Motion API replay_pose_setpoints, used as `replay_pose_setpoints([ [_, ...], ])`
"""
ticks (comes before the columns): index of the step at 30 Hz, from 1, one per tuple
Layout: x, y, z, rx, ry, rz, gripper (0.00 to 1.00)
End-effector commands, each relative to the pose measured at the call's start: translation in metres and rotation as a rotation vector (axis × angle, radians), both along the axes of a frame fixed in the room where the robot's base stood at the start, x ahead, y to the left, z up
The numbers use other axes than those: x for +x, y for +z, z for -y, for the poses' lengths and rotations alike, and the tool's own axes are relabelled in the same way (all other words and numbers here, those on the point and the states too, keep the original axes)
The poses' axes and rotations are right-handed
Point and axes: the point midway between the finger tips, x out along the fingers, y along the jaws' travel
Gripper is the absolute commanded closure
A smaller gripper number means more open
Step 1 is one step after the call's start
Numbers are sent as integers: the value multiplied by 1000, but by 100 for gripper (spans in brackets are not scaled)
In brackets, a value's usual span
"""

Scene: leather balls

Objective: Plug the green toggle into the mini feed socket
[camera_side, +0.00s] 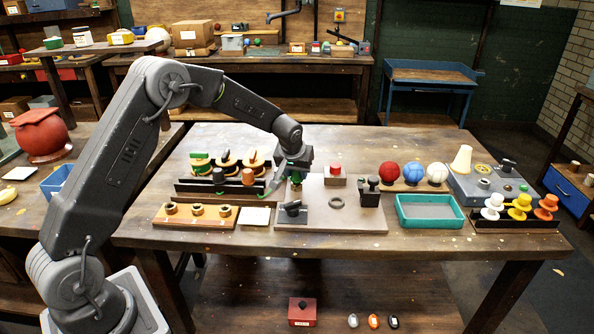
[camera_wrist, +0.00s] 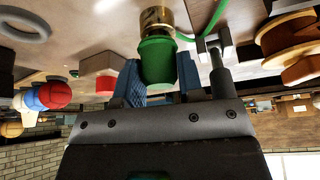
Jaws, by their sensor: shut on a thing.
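My gripper (camera_side: 297,171) is over the left part of the pale board (camera_side: 318,187). In the wrist view its blue fingers (camera_wrist: 158,80) are shut on the green toggle (camera_wrist: 158,58). A brass cylinder with dark marks (camera_wrist: 156,19) sits at the toggle's far end; I cannot tell whether it belongs to the toggle. The toggle shows small and green in the side view (camera_side: 296,179). A thin green cord (camera_wrist: 207,24) runs beside it. A dark fixture (camera_side: 292,210) stands on the board just below the gripper. No readable label shows which fixture is the mini feed socket.
On the board are a grey ring (camera_side: 336,203), a red-topped block (camera_side: 335,174) and a black fixture (camera_side: 370,190). Right are leather balls (camera_side: 412,173), a teal tray (camera_side: 430,225) and a grey panel (camera_side: 470,185).

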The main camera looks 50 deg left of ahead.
Motion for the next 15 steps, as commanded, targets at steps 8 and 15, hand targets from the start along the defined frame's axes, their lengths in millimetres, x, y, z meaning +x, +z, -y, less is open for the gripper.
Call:
replay_pose_setpoints([
  [8, -4, 2, -3, -3, 7, -17, 89],
  [15, -3, 11, -2, -1, 4, -15, 89],
])
